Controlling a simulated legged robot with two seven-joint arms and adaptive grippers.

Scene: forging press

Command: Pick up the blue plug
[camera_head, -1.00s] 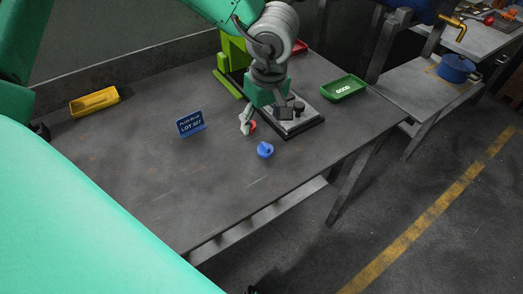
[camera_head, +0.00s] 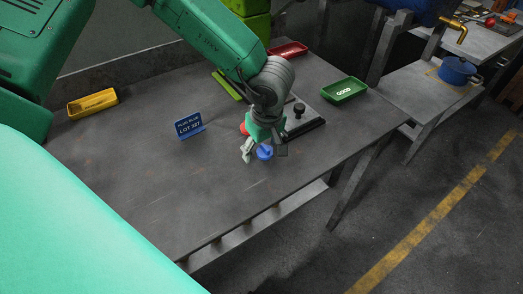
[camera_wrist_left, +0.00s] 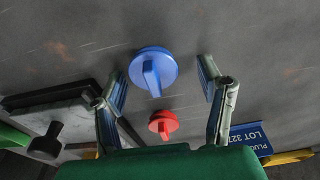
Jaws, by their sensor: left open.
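The blue plug (camera_head: 265,152) lies on the grey table in the head view, a round disc with a raised grip bar. It also shows in the left wrist view (camera_wrist_left: 153,70), ahead of and between the open fingers. My left gripper (camera_head: 264,154) is open and empty above the plug, with one finger on each side of it in the head view. In the left wrist view the left gripper's fingers (camera_wrist_left: 162,78) are spread wide and do not touch the plug. My right gripper is not in view.
A red plug (camera_wrist_left: 163,124) is close to the blue one. A fixture plate with a black knob (camera_head: 299,109) stands behind right. The table's front is clear.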

